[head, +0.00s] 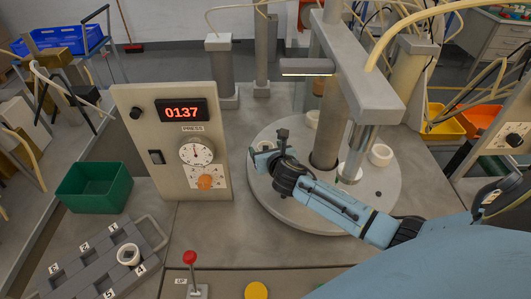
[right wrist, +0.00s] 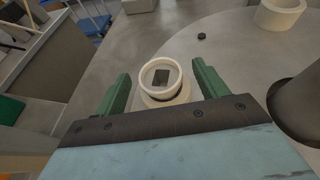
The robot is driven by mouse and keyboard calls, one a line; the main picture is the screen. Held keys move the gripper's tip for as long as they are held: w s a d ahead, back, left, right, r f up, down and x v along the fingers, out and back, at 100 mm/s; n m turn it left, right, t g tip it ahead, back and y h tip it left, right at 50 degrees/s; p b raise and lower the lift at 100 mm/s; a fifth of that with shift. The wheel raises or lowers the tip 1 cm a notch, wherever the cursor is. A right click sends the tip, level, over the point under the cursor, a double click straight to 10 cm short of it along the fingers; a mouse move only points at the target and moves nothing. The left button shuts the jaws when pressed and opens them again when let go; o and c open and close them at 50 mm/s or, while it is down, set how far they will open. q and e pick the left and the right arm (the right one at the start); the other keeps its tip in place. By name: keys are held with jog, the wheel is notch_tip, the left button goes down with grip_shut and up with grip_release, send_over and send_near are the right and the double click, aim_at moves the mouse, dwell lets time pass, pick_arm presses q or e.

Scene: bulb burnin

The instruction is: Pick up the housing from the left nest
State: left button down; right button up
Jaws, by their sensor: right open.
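My right gripper (head: 262,152) is over the left side of the round grey table (head: 290,212) in the head view. In the right wrist view its green fingers (right wrist: 160,84) are open. A white ring-shaped housing (right wrist: 147,70) with a dark rectangle inside sits between and slightly beyond them, on a pale nest. No finger visibly touches it. In the head view my gripper and wrist hide this housing. My left gripper is out of view.
Other white rings sit on the round table at the right (head: 382,155) and back (head: 312,118). The press column (head: 329,130) rises from its middle. A control panel (head: 171,145) reading 0137, a green bin (head: 94,187) and a numbered tray (head: 90,268) stand left.

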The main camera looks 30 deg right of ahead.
jog(key=shift+w, duration=0.1)
jog(key=c, duration=1)
